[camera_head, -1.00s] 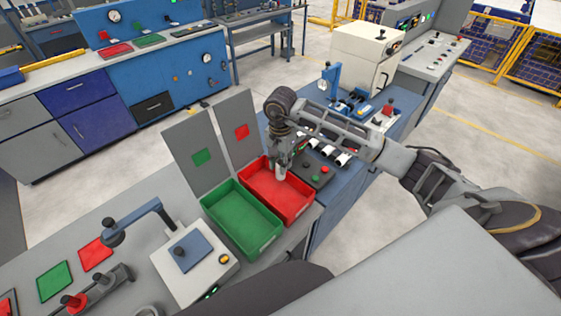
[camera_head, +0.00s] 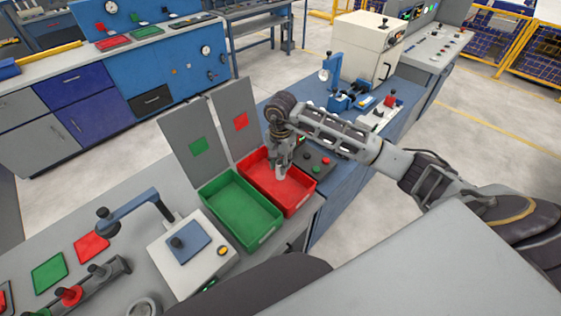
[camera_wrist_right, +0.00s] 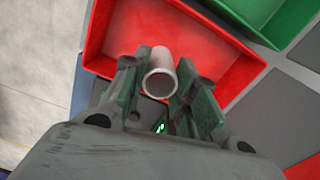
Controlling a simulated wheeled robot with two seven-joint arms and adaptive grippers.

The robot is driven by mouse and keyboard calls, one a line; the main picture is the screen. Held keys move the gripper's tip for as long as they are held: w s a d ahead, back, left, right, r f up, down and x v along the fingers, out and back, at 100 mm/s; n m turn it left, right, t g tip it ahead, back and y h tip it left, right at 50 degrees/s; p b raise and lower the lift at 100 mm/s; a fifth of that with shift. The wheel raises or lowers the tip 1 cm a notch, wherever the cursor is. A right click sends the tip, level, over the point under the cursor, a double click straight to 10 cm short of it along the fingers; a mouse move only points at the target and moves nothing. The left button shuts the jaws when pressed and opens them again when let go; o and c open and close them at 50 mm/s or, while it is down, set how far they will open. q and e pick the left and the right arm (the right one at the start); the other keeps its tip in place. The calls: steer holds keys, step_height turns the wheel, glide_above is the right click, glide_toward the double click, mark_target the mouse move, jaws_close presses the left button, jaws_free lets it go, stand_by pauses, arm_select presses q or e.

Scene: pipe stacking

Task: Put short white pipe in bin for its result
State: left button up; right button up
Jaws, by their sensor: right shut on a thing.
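My right gripper (camera_head: 283,163) is over the red bin (camera_head: 297,205) in the head view. It is shut on the short white pipe (camera_head: 281,173), which hangs roughly upright below the fingers. In the right wrist view the pipe (camera_wrist_right: 160,75) sits between the two fingers (camera_wrist_right: 158,88), its open end toward the camera, with the red bin (camera_wrist_right: 120,25) behind it. Whether the pipe's lower end touches the bin floor I cannot tell. The green bin (camera_head: 250,240) stands beside the red one and looks empty. My left gripper is not in view.
A white device with a blue pad (camera_head: 188,243) is at the left. A dark button box (camera_head: 316,162) stands right of the red bin.

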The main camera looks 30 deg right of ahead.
mark_target(281, 177)
steer(key=shift+f+b, duration=1.3)
steer(key=shift+f, duration=0.45)
steer(key=shift+f+b, duration=0.6)
steer(key=shift+f, duration=0.1)
steer(key=shift+f+b, duration=0.75)
steer(key=shift+f, duration=0.1)
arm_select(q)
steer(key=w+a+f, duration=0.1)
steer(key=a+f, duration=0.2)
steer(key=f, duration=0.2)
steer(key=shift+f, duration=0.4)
arm_select(e)
steer(key=shift+f, duration=0.15)
arm_select(q)
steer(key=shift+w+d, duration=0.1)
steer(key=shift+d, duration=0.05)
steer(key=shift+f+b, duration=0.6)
steer(key=shift+b, duration=0.1)
arm_select(e)
steer(key=shift+f, duration=0.6)
steer(key=o, duration=1)
